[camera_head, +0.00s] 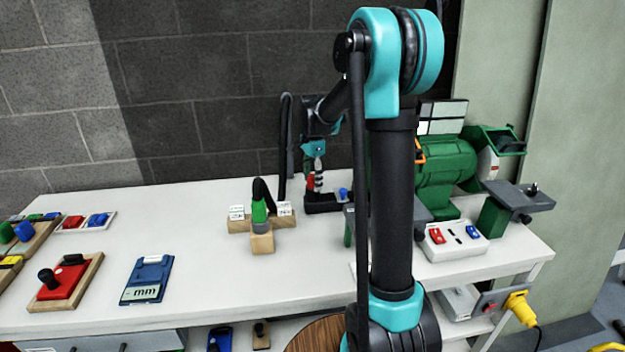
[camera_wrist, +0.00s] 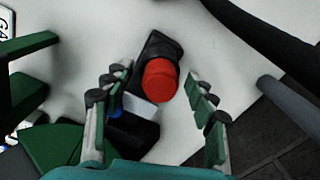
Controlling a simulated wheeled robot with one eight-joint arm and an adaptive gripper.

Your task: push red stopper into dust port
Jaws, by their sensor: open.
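The red stopper (camera_wrist: 160,80) shows its round end between the fingers in the wrist view. My gripper (camera_wrist: 155,77) is open, with one finger on each side of the stopper and gaps to both. In the head view my gripper (camera_head: 317,172) points down near the back of the table, close to the small red stopper (camera_head: 310,182) above a black base (camera_head: 321,204).
A green grinder-like machine (camera_head: 445,170) stands on the right of the white table (camera_head: 205,270). A wooden block with a green-and-black part (camera_head: 259,212) is left of my gripper. A blue gauge (camera_head: 147,279) and red block (camera_head: 70,280) lie further left. The wall is close behind.

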